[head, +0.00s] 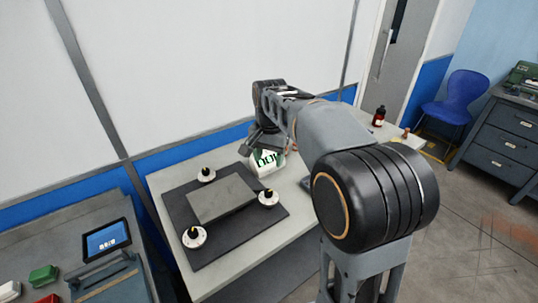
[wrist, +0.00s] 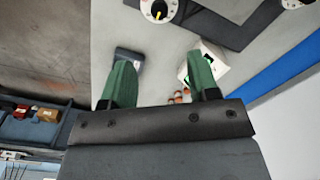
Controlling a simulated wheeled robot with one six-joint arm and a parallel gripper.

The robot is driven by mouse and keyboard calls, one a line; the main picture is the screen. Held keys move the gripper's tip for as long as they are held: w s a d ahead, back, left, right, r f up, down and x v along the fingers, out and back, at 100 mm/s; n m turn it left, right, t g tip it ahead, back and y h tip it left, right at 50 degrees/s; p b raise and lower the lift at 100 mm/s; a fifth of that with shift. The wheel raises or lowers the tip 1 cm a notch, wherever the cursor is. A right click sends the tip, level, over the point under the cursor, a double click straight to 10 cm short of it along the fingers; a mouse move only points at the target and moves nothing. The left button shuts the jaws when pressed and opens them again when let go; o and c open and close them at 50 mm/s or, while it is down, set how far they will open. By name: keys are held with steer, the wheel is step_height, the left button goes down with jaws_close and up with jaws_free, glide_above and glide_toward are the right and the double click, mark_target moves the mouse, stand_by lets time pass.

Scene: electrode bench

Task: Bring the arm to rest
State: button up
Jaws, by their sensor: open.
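My arm reaches out over the bench (head: 225,264) in the head view. My gripper (wrist: 160,82) shows two green fingers spread apart in the wrist view, with nothing between them. In the head view the gripper (head: 266,145) is partly hidden by the arm; it hangs over the bench's back side, close to a white box with green lettering (head: 267,160). The box (wrist: 222,66) also shows beyond the right finger in the wrist view. I cannot tell whether finger and box touch.
A black mat (head: 229,242) bears a grey block (head: 221,199) and white round pieces with dark knobs (head: 193,237). A dark bottle (head: 379,116) stands at the bench's far right. A tablet (head: 107,240) is at left. A blue chair (head: 454,98) and drawers (head: 497,139) stand right.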

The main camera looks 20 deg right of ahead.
steer(key=shift+r, duration=0.1)
stand_by(0.4)
steer(key=s+f+n+t, duration=0.1)
steer(key=s+f+n, duration=0.2)
steer(key=s, duration=0.5)
steer(key=s+f+n+t, duration=0.2)
steer(key=s+n, duration=0.3)
steer(key=s, duration=0.4)
steer(key=shift+f, duration=0.75)
steer(key=shift+s, duration=0.1)
